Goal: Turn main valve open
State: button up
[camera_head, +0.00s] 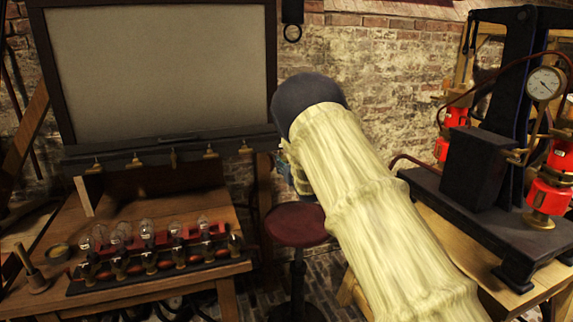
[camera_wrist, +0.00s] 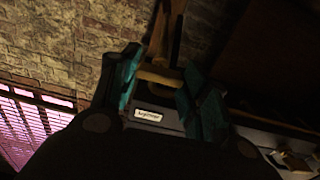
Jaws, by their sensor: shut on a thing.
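My gripper (camera_wrist: 163,88) shows in the wrist view as a dark body with two teal finger pads. The pads stand apart, with a narrow tan piece (camera_wrist: 160,74) between them, and the gripper is shut on it. I cannot tell whether this piece is part of the main valve. A plate with unreadable lettering (camera_wrist: 148,116) sits just below it in the picture. In the head view my cream-sleeved arm covers most of the gripper and whatever it holds. No main valve can be clearly made out there.
A bench (camera_head: 150,287) with glass bulbs in a rack stands at left under a framed panel (camera_head: 160,70). A red stool (camera_head: 297,226) stands beside my arm. At right is a dark press with a gauge (camera_head: 545,83) and red cylinders (camera_head: 549,185). Brick wall lies behind.

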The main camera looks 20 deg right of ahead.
jog(key=shift+n+b, duration=1.75)
jog(key=shift+n, duration=0.45)
jog(key=o, duration=1)
jog(key=shift+s, duration=0.1)
jog(key=s, duration=1.2)
jog(key=shift+d, duration=0.15)
jog(key=shift+w, duration=0.1)
